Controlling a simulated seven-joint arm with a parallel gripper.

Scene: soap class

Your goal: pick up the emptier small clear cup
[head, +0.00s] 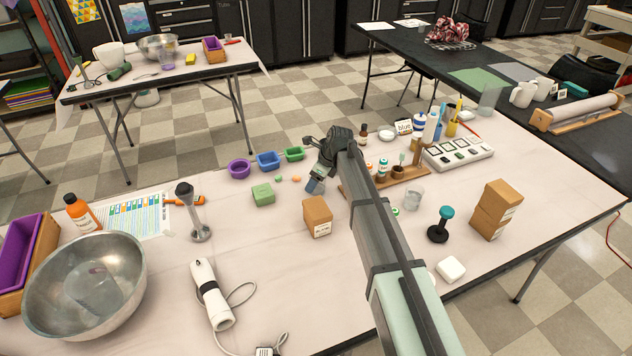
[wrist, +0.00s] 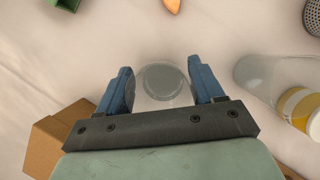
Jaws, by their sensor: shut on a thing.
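A small clear cup (wrist: 160,84) sits between the two blue fingers of my gripper (wrist: 162,76) in the wrist view. Both fingers press on its sides, and little or nothing shows inside it. In the head view my gripper (head: 315,184) is low over the middle of the table, behind a cardboard box; the cup in it is hard to make out there. Another small clear cup (head: 413,198) stands upright to the right of my arm, with some pale content that I cannot judge well.
A cardboard box (head: 317,217) stands close in front of my gripper. A green block (head: 263,194) and coloured molds (head: 268,161) lie to the left. A wooden rack (head: 405,174) with small bottles is to the right. In the wrist view, a clear cylinder (wrist: 262,76) lies right of the fingers.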

